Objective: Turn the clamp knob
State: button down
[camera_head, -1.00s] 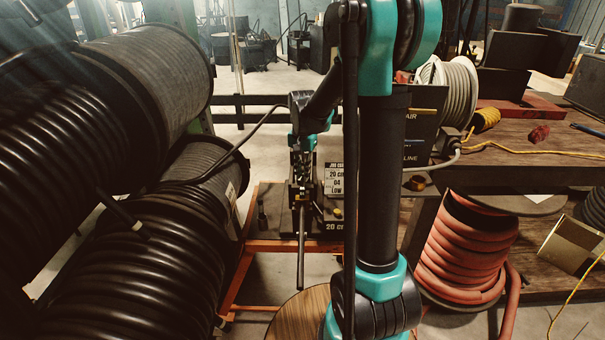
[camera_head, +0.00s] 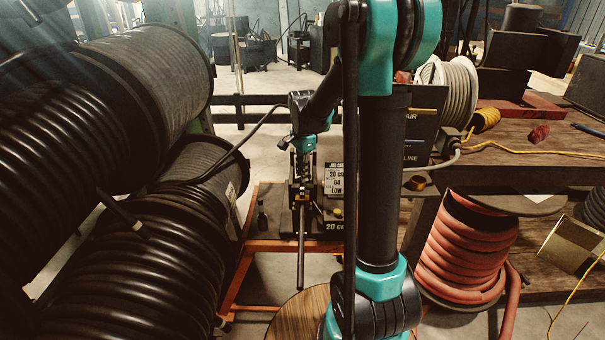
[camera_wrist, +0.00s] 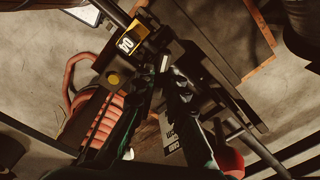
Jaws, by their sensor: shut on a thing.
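The crimper is a dark upright machine on an orange-framed stand, with a long bar (camera_head: 301,250) hanging down in front. My gripper (camera_head: 303,172) is at the top of the crimper in the head view, pointing down. In the wrist view my gripper's two dark fingers (camera_wrist: 163,80) come close together at the machine. They are shut on a small piece there, which I take for the clamp knob (camera_wrist: 164,63). The fingers hide most of it, so its angle cannot be told.
Black hose reels (camera_head: 110,250) crowd the left. A red hose coil (camera_head: 465,250) and a wooden bench (camera_head: 535,150) stand on the right. A sign (camera_head: 334,180) stands beside the crimper.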

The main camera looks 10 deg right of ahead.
dwell(0.4)
jog(key=c, duration=1.6)
grip_release()
jog(key=shift+o, duration=0.2)
notch_tip(320, 180, up, 12)
